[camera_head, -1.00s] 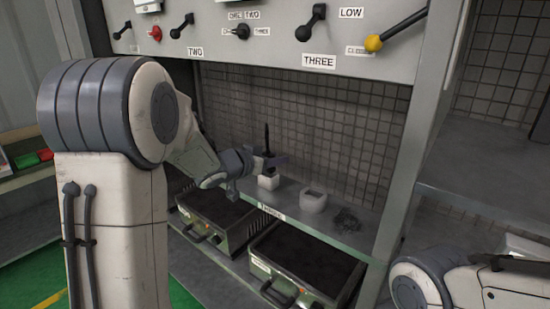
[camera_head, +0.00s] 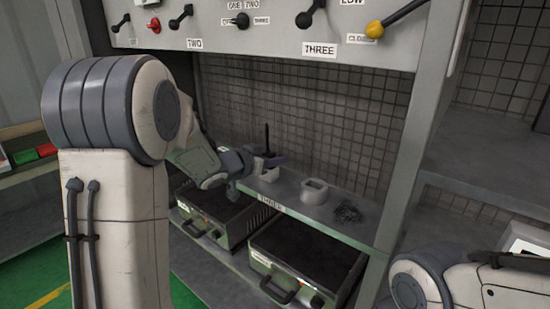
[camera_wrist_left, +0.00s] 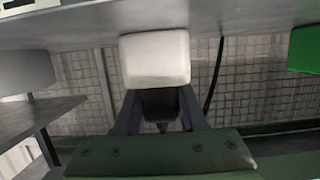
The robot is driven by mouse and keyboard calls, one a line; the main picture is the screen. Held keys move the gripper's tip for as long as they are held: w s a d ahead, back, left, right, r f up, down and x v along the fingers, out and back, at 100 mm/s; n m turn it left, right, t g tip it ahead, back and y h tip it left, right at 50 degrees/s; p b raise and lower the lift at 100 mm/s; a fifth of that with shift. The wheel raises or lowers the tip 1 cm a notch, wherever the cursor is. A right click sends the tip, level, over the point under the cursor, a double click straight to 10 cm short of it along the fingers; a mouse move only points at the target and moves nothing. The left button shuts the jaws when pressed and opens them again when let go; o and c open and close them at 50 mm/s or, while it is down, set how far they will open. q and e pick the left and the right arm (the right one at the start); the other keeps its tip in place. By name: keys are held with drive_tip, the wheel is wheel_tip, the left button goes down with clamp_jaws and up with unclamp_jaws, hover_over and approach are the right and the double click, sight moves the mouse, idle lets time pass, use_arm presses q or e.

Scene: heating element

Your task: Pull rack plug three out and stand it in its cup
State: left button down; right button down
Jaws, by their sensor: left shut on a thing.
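Whether the plug's lower end is inside the cup is hidden. My right gripper is out of view.
A dark tangled heap (camera_head: 347,212) lies on the shelf (camera_head: 290,191) right of the second cup. Two drawer-like boxes with handles (camera_head: 305,263) sit below. A switch panel (camera_head: 275,30) overhangs above, and a frame post (camera_head: 425,120) stands at right.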

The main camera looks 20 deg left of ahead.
use_arm(q)
drive_tip(key=shift+c, duration=1.9)
unclamp_jaws()
drive_tip(key=v, duration=1)
drive_tip(key=shift+s+b, duration=0.2)
drive_tip(key=shift+b, duration=0.15)
drive_tip(key=shift+s+a, duration=0.1)
drive_tip(key=shift+a, duration=0.05)
